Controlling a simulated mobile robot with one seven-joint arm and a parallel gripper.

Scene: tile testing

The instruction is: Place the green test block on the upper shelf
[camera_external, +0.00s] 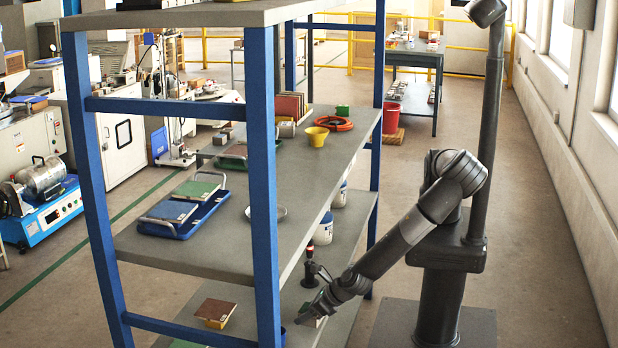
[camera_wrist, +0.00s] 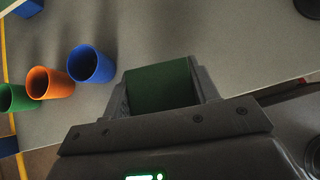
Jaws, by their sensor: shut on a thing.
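A green block (camera_wrist: 160,86) sits between the two fingers of my gripper (camera_wrist: 162,92) in the wrist view, and the fingers are shut on it. In the external view my gripper (camera_external: 312,308) is low at the shelf unit's right side, over the lower board (camera_external: 345,262). The block is hard to make out there. Above it are a middle board (camera_external: 325,175) and a top board (camera_external: 200,14), all on blue posts. I cannot tell whether the block touches the lower board.
Cups stand near the block: blue (camera_wrist: 91,64), orange (camera_wrist: 50,83) and green (camera_wrist: 14,98). The middle board holds a blue tray (camera_external: 185,213), a yellow pot (camera_external: 317,137), a red coil (camera_external: 333,124) and a small green block (camera_external: 342,110). Its right front part is bare. A blue post (camera_external: 263,190) stands left of my gripper.

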